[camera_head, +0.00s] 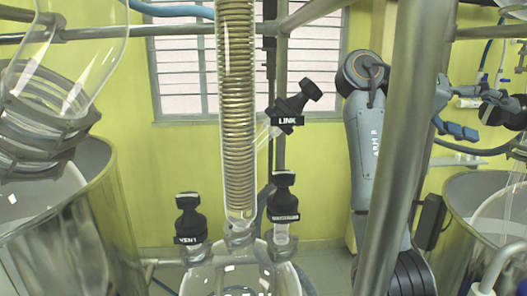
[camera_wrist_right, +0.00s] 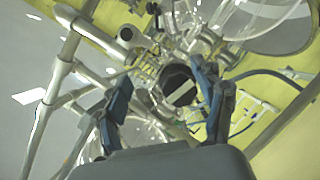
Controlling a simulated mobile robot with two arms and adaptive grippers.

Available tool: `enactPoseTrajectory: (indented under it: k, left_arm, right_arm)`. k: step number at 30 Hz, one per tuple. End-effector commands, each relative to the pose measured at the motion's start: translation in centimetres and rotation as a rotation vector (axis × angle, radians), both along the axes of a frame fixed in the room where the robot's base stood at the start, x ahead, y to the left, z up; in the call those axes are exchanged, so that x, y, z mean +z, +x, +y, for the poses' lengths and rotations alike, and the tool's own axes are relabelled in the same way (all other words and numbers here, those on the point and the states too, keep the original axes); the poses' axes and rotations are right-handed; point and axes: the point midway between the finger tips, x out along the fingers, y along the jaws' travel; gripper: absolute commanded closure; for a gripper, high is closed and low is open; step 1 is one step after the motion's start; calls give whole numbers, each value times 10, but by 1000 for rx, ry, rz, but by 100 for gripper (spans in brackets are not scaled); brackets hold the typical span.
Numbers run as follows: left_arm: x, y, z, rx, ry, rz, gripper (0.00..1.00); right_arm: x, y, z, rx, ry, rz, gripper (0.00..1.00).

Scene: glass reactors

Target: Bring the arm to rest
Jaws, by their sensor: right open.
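My right arm rises on the right side of the head view, partly hidden behind a steel post. My right gripper (camera_head: 457,130) shows small beyond that post, with blue fingers. In the right wrist view its two fingers (camera_wrist_right: 164,80) stand apart, open, with nothing held between them. A black valve knob (camera_wrist_right: 178,84) with a pale label shows between the fingers, apart from them as far as I can tell. In the head view a black valve (camera_head: 500,108) is just right of the gripper. My left gripper is not in view.
A steel post (camera_head: 405,130) stands close in front of my right arm. A coiled glass condenser (camera_head: 238,110) rises in the middle, with black valves labelled LINK (camera_head: 288,120) and VSN1 (camera_head: 188,240). Steel vessels (camera_head: 105,215) stand left and right. Pipes and glassware crowd the gripper.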

Motion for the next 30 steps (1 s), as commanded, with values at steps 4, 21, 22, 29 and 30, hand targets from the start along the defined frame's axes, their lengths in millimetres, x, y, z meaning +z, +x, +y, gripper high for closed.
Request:
enactPoseTrajectory:
  k: [4,21,22,29,30]
  left_arm:
    - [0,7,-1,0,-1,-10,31]
    - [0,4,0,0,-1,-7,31]
    - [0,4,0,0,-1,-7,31]
    - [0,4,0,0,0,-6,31]
    - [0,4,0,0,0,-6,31]
  right_arm:
    - [-19,8,-4,28,10,13,31]
    - [-241,47,-22,349,167,111,31]
    - [-261,46,-22,380,185,117,31]
    - [-403,13,-5,608,356,156,31]
    - [-425,2,1,644,393,162,31]
